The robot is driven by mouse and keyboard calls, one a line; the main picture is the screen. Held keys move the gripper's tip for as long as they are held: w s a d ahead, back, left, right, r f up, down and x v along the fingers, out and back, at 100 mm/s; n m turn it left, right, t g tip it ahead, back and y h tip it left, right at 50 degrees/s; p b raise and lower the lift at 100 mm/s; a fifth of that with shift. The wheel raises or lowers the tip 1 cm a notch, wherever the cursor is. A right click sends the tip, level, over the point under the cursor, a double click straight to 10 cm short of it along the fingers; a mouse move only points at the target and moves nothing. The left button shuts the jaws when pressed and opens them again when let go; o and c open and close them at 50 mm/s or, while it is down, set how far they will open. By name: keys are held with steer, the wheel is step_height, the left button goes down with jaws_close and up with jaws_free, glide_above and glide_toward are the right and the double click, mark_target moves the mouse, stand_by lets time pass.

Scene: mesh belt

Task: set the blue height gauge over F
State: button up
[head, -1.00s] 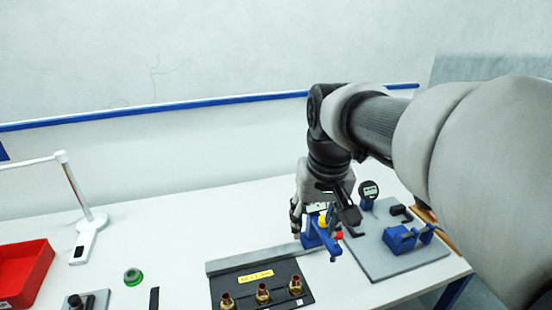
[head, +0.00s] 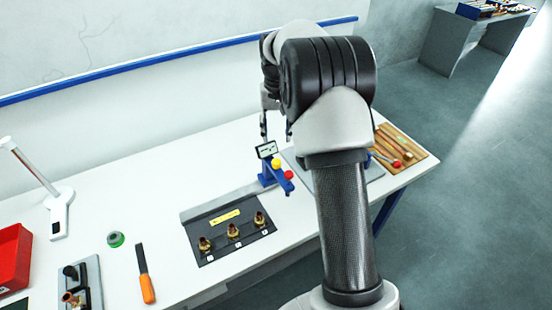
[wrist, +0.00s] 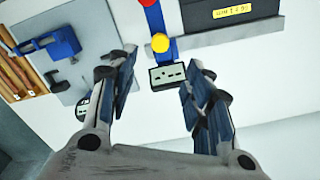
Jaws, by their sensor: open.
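The blue height gauge (head: 266,178) stands on the white table just past the right end of a black board (head: 208,241). It has a small display, a yellow ball and a red ball. The board carries a row of three brass fittings (head: 233,231) with small tags; I cannot read which is F. My gripper (head: 277,134) is open and empty, with its fingers pointing down near the gauge's display. In the wrist view the gauge's display (wrist: 168,77) appears between the two open fingers (wrist: 160,68); I cannot tell their height gap.
A grey plate (wrist: 88,52) with a blue clamp (wrist: 62,43) and a dial gauge lies beside the gauge. A wooden tray (head: 410,168) is at the table's right end. A green ring (head: 116,239), an orange-handled tool (head: 147,288) and a red bin (head: 12,258) are to the left.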

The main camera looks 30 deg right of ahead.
mark_target(276, 162)
step_height(276, 162, down, 12)
steer(key=shift+f+b, duration=0.2)
steer(key=shift+b, duration=0.25)
steer(key=shift+c, duration=0.5)
jaws_close()
